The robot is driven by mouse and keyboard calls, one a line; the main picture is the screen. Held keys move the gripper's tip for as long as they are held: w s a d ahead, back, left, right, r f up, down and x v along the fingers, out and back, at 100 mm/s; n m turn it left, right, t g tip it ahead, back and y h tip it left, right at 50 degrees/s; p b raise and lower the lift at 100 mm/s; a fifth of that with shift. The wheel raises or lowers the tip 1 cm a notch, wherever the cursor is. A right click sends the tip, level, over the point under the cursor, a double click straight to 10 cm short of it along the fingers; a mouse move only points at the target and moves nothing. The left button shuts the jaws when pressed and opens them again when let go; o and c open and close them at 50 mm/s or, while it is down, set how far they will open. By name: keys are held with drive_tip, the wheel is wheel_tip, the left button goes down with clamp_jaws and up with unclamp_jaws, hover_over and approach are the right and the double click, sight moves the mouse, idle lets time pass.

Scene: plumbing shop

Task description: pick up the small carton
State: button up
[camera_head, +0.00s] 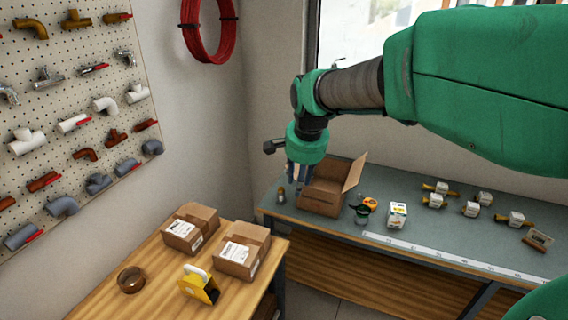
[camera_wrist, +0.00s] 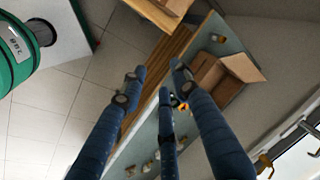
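A small white carton with green and yellow print (camera_head: 397,214) stands on the grey-green bench top (camera_head: 375,240), right of an open brown cardboard box (camera_head: 322,200). I take it as the small carton; I cannot pick it out surely in the wrist view. My gripper (camera_head: 297,178) hangs over the left end of the bench, by the open box and left of the small carton. In the wrist view its blue fingers (camera_wrist: 157,78) are spread apart with nothing between them. The open box also shows in the wrist view (camera_wrist: 212,82), beside the right finger.
A tape measure (camera_head: 369,202) and a dark green item (camera_head: 362,215) lie between the box and the carton. Several brass fittings with white blocks (camera_head: 470,209) stand to the right. A ruler strip (camera_head: 440,254) runs along the front edge. A wooden table (camera_head: 150,290) holds two taped boxes.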

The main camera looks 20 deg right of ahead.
drive_tip(key=w+d+f+m+g+p, duration=0.1)
drive_tip(key=w+d+f+m+p, duration=0.3)
drive_tip(key=w, duration=0.4)
drive_tip(key=w+d+f+m+g+p, duration=0.1)
drive_tip(key=w+d+f+m+p, duration=0.1)
drive_tip(key=w+d+f+m, duration=0.35)
drive_tip(key=w+d+f+m+p, duration=0.1)
drive_tip(key=w+d+f+m, duration=0.1)
drive_tip(key=w+d+f, duration=0.1)
drive_tip(key=w+d+f+m+p, duration=0.2)
drive_tip(key=w+d+f, duration=0.2)
drive_tip(key=f, duration=0.2)
drive_tip(key=w+d+f+m+g+p, duration=0.1)
drive_tip(key=w+d+f+m, duration=0.1)
drive_tip(key=w+d+f, duration=0.2)
drive_tip(key=shift+w+d+f+p, duration=0.1)
drive_tip(key=shift+d+f+p, duration=0.1)
drive_tip(key=shift+f+p, duration=0.2)
wheel_tip(320, 180, down, 8)
drive_tip(key=shift+f, duration=0.25)
